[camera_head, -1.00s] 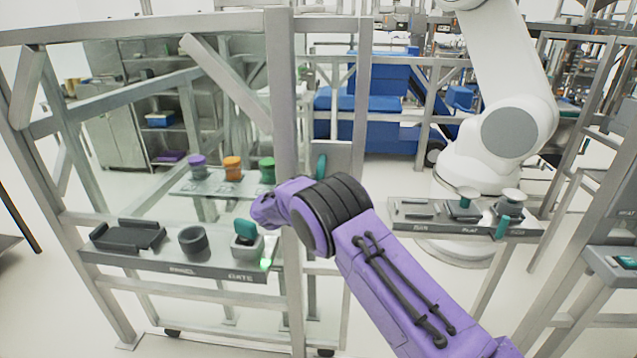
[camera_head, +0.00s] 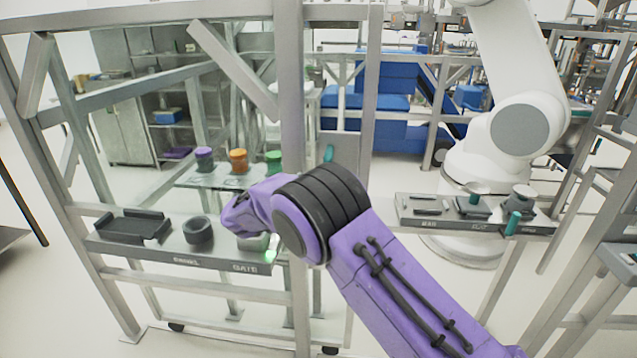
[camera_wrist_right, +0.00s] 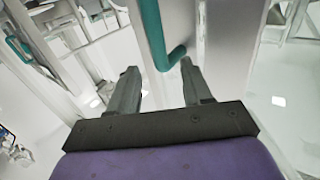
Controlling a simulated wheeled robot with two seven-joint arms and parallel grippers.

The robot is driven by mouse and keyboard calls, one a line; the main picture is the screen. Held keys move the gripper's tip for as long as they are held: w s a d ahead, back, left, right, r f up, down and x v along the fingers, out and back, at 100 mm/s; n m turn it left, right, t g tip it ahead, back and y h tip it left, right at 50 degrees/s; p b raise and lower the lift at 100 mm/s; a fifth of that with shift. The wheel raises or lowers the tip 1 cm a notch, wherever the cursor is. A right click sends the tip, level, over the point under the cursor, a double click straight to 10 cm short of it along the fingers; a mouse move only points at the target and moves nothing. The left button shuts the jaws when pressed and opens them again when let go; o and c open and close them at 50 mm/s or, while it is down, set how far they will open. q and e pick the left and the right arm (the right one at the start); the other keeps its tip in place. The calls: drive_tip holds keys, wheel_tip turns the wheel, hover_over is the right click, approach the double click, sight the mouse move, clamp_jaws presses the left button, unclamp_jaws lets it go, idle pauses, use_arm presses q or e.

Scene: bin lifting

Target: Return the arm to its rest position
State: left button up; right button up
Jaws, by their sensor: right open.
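My right arm (camera_head: 360,255), purple with black bands, reaches in from the lower right of the head view toward the metal frame. Its gripper is hidden behind the arm in the head view. In the right wrist view my right gripper (camera_wrist_right: 160,88) is open, with two grey fingers apart and nothing between their tips. A teal handle (camera_wrist_right: 158,40) stands beyond the fingers there, and I cannot tell how far off it is. My left gripper is not in view.
A grey frame post (camera_head: 291,130) stands close by the arm. A shelf (camera_head: 185,254) holds a black tray (camera_head: 133,227) and a dark ring (camera_head: 198,231). Behind are purple, orange and green jars (camera_head: 238,160). A white robot arm (camera_head: 515,125) stands at right beside another shelf (camera_head: 470,222).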

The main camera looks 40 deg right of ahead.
drive_tip(key=shift+s+a, duration=0.2)
drive_tip(key=shift+a, duration=0.4)
drive_tip(key=s+a+f+n+t+y, duration=0.1)
drive_tip(key=s+f+n+t+y, duration=0.15)
drive_tip(key=f, duration=0.65)
drive_tip(key=s+a+f+n+t+y+b, duration=0.1)
drive_tip(key=s+f+n+t+y, duration=0.2)
drive_tip(key=f, duration=0.6)
drive_tip(key=s+a+f+n+t+y, duration=0.1)
drive_tip(key=s+a+f+t+y, duration=0.2)
drive_tip(key=f, duration=0.5)
drive_tip(key=s+a+f+g+y, duration=0.1)
drive_tip(key=s+f, duration=0.4)
drive_tip(key=s, duration=0.6)
drive_tip(key=s+a+f+n+g+y+b, duration=0.1)
drive_tip(key=s+f+g, duration=0.3)
drive_tip(key=s, duration=0.7)
drive_tip(key=s+a+f+n+g+y, duration=0.1)
drive_tip(key=s+a+f+g+y, duration=0.1)
drive_tip(key=s+f, duration=0.5)
drive_tip(key=s+g+y, duration=0.1)
drive_tip(key=s, duration=0.3)
drive_tip(key=shift+s+a+f+g+y+b, duration=0.2)
drive_tip(key=shift+s+a+g+y+b, duration=0.05)
drive_tip(key=shift+a+g+y+b, duration=0.1)
